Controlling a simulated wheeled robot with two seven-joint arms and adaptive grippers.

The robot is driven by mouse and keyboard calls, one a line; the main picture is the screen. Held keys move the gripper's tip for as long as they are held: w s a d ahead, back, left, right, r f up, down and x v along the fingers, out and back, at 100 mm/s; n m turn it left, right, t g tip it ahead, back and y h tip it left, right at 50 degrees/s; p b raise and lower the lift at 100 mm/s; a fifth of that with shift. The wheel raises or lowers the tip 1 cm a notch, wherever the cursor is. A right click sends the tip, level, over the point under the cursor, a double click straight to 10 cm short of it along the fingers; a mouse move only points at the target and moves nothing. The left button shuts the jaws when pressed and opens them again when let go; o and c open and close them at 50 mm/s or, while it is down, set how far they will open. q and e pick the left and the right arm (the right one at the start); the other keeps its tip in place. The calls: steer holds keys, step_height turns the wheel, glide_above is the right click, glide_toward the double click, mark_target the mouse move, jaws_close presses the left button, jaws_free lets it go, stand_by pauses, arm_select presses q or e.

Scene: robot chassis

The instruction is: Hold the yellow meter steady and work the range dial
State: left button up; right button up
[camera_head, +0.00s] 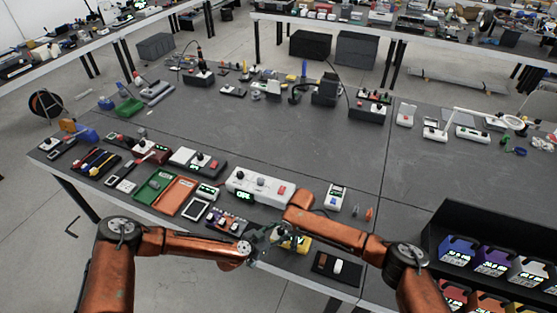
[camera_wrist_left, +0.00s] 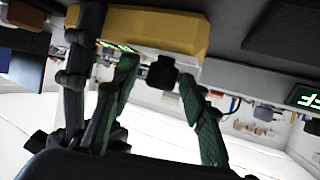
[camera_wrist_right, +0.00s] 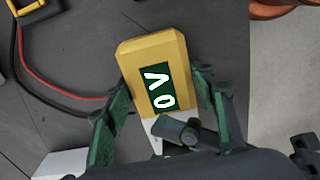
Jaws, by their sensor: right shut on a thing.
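The yellow meter (camera_head: 302,243) is at the table's front edge in the head view, partly hidden by my grippers. In the right wrist view its body (camera_wrist_right: 150,60) has a dark green display reading 0V. My right gripper (camera_wrist_right: 165,95) is shut on the meter, one finger on each side. A dark knob, seemingly the range dial (camera_wrist_right: 180,130), sticks out below the display. In the left wrist view the meter (camera_wrist_left: 150,30) is at the top and the dark dial (camera_wrist_left: 162,72) is between the fingertips of my left gripper (camera_wrist_left: 158,75), which is open with gaps visible beside the dial.
Red and black leads (camera_wrist_right: 45,85) lie left of the meter in the right wrist view. A white device with a red button (camera_head: 260,187) stands behind the grippers. A black tray with a white knob (camera_head: 337,267) is to the right. A dark rack (camera_head: 440,225) holds several boxes.

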arm_select(q)
steer(key=shift+a+m+g+h, duration=0.3)
steer(key=shift+m+g+h, duration=0.2)
steer(key=shift+m+g, duration=0.15)
steer(key=v, duration=1.2)
steer(key=w+d+r+m+t+h, duration=0.2)
steer(key=w+r+m, duration=0.1)
steer(key=w+r, duration=0.3)
steer(key=w+d+r+m+t+h, duration=0.2)
steer(key=w+r+m, duration=0.15)
steer(key=r, duration=0.55)
steer(key=w+d+r+m+h, duration=0.1)
steer(key=r+m+h, duration=0.1)
steer(key=r, duration=0.5)
steer(key=w+d+r+m+g+h, duration=0.1)
steer(key=d+r+m+h, duration=0.1)
steer(key=r+m, duration=0.3)
steer(key=shift+w+d+r+m+h, duration=0.25)
steer(key=shift+r+h, duration=0.35)
steer(key=shift+r, duration=0.75)
steer(key=shift+a, duration=0.1)
